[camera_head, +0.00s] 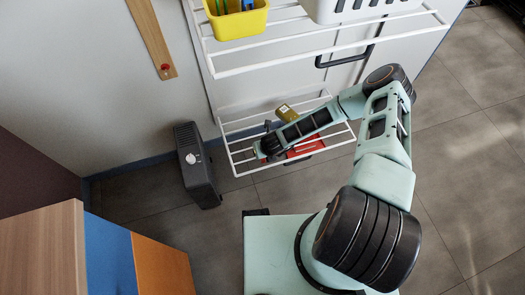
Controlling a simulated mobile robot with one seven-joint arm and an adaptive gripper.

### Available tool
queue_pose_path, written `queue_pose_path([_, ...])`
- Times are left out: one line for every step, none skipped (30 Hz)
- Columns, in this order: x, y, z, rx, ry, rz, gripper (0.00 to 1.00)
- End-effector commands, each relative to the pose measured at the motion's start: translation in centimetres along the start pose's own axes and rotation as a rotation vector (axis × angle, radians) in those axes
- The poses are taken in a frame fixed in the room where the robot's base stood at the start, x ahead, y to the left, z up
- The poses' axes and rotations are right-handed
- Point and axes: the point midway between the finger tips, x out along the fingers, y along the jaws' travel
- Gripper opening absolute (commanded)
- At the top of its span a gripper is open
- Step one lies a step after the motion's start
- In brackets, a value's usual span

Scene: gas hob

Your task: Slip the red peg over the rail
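My arm reaches from the lower right to the lower white wire rack, and my gripper (264,149) is at the rack's left end. Its fingers are small and dark here, and I cannot tell whether they are open or hold anything. A red object (308,147) lies on the lower rack beside and partly behind my forearm; its shape is unclear. A small red knob-like piece (165,67) is at the lower end of a wooden strip on the wall. I cannot tell which is the red peg. The lower rack's front rail (300,160) is a thin white bar.
A yellow-brown box (286,112) stands on the lower rack. The upper rack (320,51) carries a yellow bin (237,20) and a white basket (362,8). A dark heater-like box (196,165) stands left of my gripper. A wooden, blue and orange cabinet (100,255) fills the lower left.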

Motion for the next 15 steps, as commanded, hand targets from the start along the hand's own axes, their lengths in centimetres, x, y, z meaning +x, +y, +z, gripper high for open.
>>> queue_pose_path([0.0, 0.4, -1.3, 0.001, 0.022, 0.008, 0.33])
queue_pose_path([0.0, 0.4, -1.3, 0.001, 0.023, 0.008, 0.33])
queue_pose_path([0.0, 0.5, -1.3, 0.001, 0.023, 0.009, 0.33])
queue_pose_path([0.0, 0.5, -1.3, 0.001, 0.023, 0.01, 0.33])
queue_pose_path([-0.1, 0.5, -1.3, 0.001, 0.023, 0.01, 0.33])
queue_pose_path([-0.3, 0.5, -1.3, 0.001, 0.023, 0.011, 0.33])
queue_pose_path([-0.5, 0.5, -1.3, 0.001, 0.023, 0.011, 0.33])
queue_pose_path([-0.7, 0.5, -1.3, 0.001, 0.023, 0.011, 0.33])
queue_pose_path([-1.1, 0.5, -1.2, 0.001, 0.022, 0.011, 0.33])
queue_pose_path([-1.5, 0.4, -1.2, 0.001, 0.022, 0.011, 0.33])
queue_pose_path([-1.9, 0.4, -1.1, 0.001, 0.021, 0.01, 0.33])
queue_pose_path([-2.6, 0.4, -1.0, 0.0, 0.019, 0.009, 0.33])
queue_pose_path([-3.1, 0.3, -0.9, -0.001, 0.016, 0.007, 0.33])
queue_pose_path([-3.7, 0.3, -0.8, -0.001, 0.015, 0.008, 0.33])
queue_pose_path([-4.5, 0.2, -0.7, -0.001, 0.012, 0.007, 0.33])
